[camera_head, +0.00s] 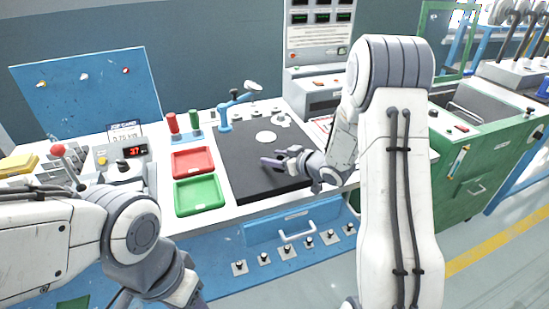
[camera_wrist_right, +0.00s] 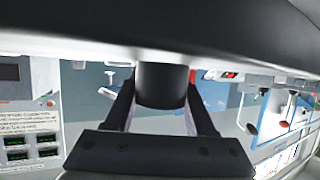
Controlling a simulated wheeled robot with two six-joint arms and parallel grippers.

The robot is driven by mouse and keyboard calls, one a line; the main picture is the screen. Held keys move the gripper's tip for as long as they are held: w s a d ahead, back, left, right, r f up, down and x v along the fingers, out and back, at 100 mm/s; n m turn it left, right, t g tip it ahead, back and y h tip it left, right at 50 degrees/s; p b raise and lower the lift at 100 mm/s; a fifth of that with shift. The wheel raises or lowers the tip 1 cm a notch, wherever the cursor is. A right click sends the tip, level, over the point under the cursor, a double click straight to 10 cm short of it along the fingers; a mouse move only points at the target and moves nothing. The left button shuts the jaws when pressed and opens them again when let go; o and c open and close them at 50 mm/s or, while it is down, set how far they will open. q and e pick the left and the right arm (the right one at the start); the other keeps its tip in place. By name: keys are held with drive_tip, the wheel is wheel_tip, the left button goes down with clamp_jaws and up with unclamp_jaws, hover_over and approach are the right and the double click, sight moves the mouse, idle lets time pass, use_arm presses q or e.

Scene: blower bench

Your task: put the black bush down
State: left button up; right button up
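The black bush (camera_wrist_right: 162,86) is a dark cylinder between the two fingers of my right gripper (camera_wrist_right: 162,105) in the right wrist view. The fingers lie on either side of it and the gripper is shut on it. I cannot pick out the bush clearly there, and the gap between gripper and mat is hard to judge. My left arm comes in at the lower left of the head view, with its fingertips out of view.
A white disc (camera_head: 266,137) lies on the mat behind my right gripper. A red tray (camera_head: 193,161) and a green tray (camera_head: 199,194) stand left of the mat. A blue post stand (camera_head: 224,120) and red and green cylinders stand behind. The mat's front part is clear.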

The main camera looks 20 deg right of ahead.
drive_tip(key=o, duration=0.4)
drive_tip(key=shift+r, duration=0.1)
